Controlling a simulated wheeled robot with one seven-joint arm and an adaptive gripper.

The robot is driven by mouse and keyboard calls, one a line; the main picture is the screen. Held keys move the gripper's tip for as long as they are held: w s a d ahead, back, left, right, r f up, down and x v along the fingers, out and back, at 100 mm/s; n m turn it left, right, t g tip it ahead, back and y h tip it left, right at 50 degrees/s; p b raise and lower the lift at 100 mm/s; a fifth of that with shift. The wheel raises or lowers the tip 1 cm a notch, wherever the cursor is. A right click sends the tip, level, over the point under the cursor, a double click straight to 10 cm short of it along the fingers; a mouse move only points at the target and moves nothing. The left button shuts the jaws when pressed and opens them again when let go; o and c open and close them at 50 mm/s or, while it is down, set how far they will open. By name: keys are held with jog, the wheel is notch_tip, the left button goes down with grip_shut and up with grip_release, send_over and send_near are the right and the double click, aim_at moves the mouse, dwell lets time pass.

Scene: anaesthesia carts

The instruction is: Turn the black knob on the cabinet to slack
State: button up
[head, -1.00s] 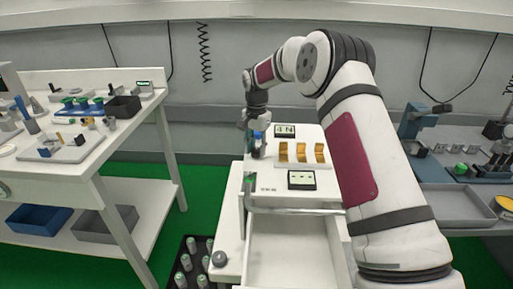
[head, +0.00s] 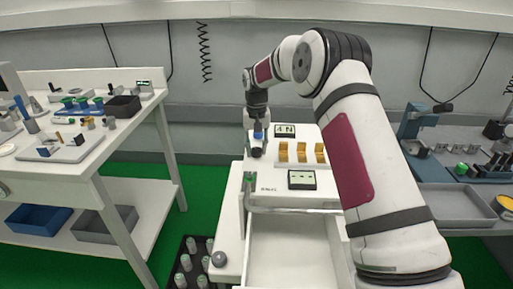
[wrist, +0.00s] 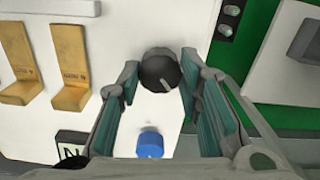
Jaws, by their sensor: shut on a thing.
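The black knob (wrist: 159,69) sits on the white cabinet top (wrist: 165,115). Its pale pointer line points down and to the right in the wrist view. My gripper (wrist: 160,74) is shut on it, with one finger on each side of the knob. In the head view my gripper (head: 257,148) is over the left side of the cabinet top, and the knob is hard to tell from its dark fingers. A blue cylinder (wrist: 150,143) stands on the same top, between the fingers in the wrist view. No "slack" marking is readable.
Yellow brackets (head: 300,152) stand right of the knob. Two dark-framed panels (head: 302,180) lie on the top. An open drawer (head: 290,250) extends in front. A workbench (head: 130,120) stands at left.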

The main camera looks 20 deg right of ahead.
aim_at(256, 149)
jog(key=n, duration=0.4)
jog(key=shift+n, duration=2.9)
jog(key=o, duration=1.2)
jog(key=shift+c, duration=0.2)
notch_tip(256, 149, up, 12)
